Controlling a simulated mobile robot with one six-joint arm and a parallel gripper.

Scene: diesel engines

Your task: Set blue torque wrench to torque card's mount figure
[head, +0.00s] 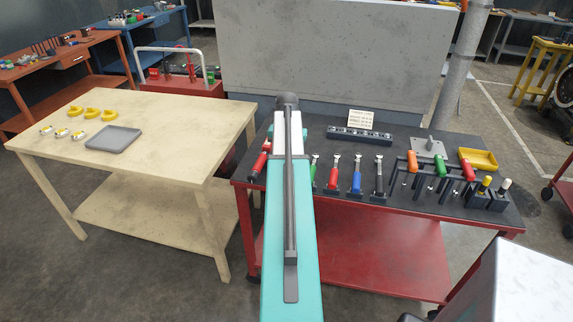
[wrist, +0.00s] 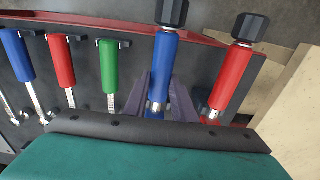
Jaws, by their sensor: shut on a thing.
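In the wrist view the blue torque wrench (wrist: 163,68) has a blue grip, a black knob at its end and a silver collar. My gripper (wrist: 162,108) has one finger on each side of the wrench near the collar and is shut on it. Whether the wrench is lifted off the cart top cannot be told. In the head view my arm hides my gripper and this wrench. The torque card (head: 361,121) is a small pale card at the back of the dark cart top. Its lettering is too small to read.
A red wrench with a black knob (wrist: 232,78) lies close right of the blue one. Green (wrist: 109,68), red (wrist: 61,62) and another blue handled tool (wrist: 18,55) lie left. The red cart (head: 425,206) also carries a rack and yellow tray (head: 478,160). A cream table (head: 160,195) stands left.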

